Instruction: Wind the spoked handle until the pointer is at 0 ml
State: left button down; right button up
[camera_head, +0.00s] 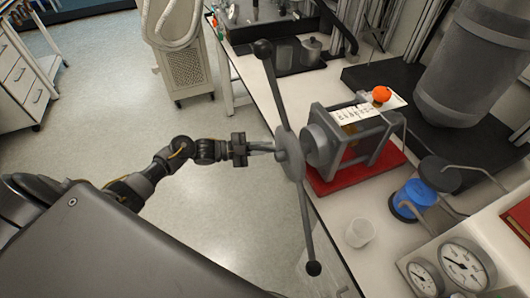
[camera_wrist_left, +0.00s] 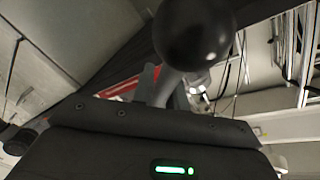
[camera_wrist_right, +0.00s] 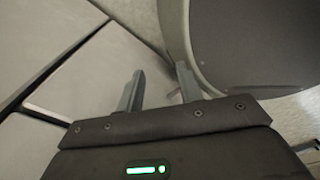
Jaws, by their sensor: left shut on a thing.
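The spoked handle (camera_head: 290,155) stands at the bench's front edge, its black knobs showing at top and bottom. It is joined to a grey framed device on a red base (camera_head: 352,177). A white scale plate (camera_head: 362,113) with dark marks lies on top; I cannot make out the pointer or its reading. My left gripper (camera_head: 263,149) is at the handle's hub side, shut on a spoke. In the left wrist view a black ball knob (camera_wrist_left: 194,32) looms just beyond the fingers (camera_wrist_left: 165,88). My right gripper (camera_wrist_right: 160,82) is open and empty, seen only in the right wrist view.
An orange knob (camera_head: 381,94) sits by the scale plate. A white cup (camera_head: 360,232), a blue-capped item (camera_head: 414,197) and two gauges (camera_head: 463,268) are to the right. A large grey cylinder (camera_head: 472,65) stands behind.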

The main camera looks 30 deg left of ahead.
pick_arm(q)
jog(key=w+a+r+m+y, duration=0.1)
jog(key=r+m, duration=0.3)
jog(key=r, duration=0.4)
jog(key=w+a+r+m+y+b, duration=0.1)
jog(key=w+a+r+m, duration=0.1)
jog(key=r+m, duration=0.3)
jog(key=shift+a+r+y, duration=0.25)
jog(key=shift+r+y, duration=0.15)
jog(key=shift+r, duration=1.75)
jog(key=shift+w, duration=0.1)
jog(key=c, duration=1.4)
grip_release()
jog(key=shift+f, duration=0.1)
